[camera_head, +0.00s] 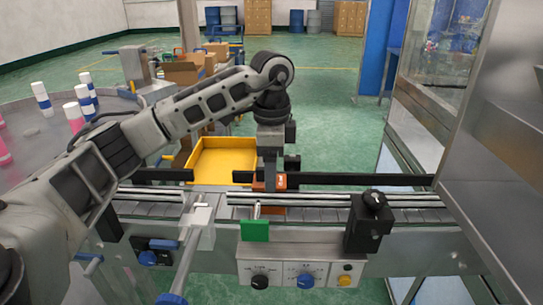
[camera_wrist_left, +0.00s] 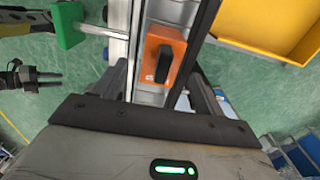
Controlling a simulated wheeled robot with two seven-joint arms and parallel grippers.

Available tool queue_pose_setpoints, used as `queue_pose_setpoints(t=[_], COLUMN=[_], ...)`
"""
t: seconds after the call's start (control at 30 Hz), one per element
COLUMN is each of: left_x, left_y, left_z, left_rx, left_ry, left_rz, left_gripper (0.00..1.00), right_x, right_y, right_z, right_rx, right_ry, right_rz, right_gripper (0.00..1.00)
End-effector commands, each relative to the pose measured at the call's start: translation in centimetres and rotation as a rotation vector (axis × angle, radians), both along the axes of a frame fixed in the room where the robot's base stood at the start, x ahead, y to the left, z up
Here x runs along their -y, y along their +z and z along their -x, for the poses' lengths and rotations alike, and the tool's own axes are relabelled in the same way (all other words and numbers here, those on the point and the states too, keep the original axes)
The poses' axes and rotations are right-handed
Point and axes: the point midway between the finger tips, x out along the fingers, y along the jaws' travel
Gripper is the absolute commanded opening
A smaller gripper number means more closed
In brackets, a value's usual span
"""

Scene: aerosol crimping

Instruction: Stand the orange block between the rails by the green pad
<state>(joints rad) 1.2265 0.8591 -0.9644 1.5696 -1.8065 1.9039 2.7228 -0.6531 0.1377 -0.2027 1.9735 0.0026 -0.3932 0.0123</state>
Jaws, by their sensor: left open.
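The orange block (camera_head: 281,182) stands at the conveyor between the dark back rail (camera_head: 345,180) and the metal front rail (camera_head: 320,199), partly hidden by my left gripper (camera_head: 268,180). In the left wrist view the orange block (camera_wrist_left: 155,42) shows from above, with a black part on its top. My left gripper is open, its fingers reaching down beside the block; I cannot tell whether they touch it. The green pad (camera_head: 255,230) is on the near side of the rails, just below the block in the picture; it also shows in the left wrist view (camera_wrist_left: 67,25).
A black clamp block (camera_head: 369,222) with a knob sits on the front rail to the right. A yellow tray (camera_head: 222,160) is behind the conveyor. A round table (camera_head: 30,135) with cans is at left. A dark forked tip (camera_wrist_left: 32,79), probably my right gripper, shows small.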

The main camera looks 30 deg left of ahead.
Motion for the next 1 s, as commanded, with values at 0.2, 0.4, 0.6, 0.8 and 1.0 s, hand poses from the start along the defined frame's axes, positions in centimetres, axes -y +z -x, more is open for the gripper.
queue_pose_setpoints(t=[0.2, 0.4, 0.6, 0.8, 1.0], left_x=[0.0, 0.0, 0.0, 0.0, 0.0], left_y=[2.5, 7.9, 12.6, 15.0, 15.9], left_z=[-0.1, -0.1, -0.1, -0.1, 0.0], left_rx=[0.007, 0.009, 0.008, 0.004, 0.003], left_ry=[0.0, 0.002, 0.002, 0.0, 0.0], left_rz=[0.002, -0.001, 0.0, 0.0, 0.001], left_gripper=[0.71, 0.71, 0.71, 0.71, 0.71], right_x=[0.0, 0.0, 0.1, 0.4, 0.4], right_y=[-0.4, 0.6, 1.2, 0.4, 0.5], right_z=[0.0, 0.1, 0.2, 0.5, 0.4], right_rx=[-0.002, -0.002, -0.005, -0.015, -0.011], right_ry=[0.0, 0.001, 0.0, -0.003, -0.006], right_rz=[0.0, 0.001, 0.005, 0.011, 0.01], right_gripper=[0.36, 0.36, 0.36, 0.36, 0.36])
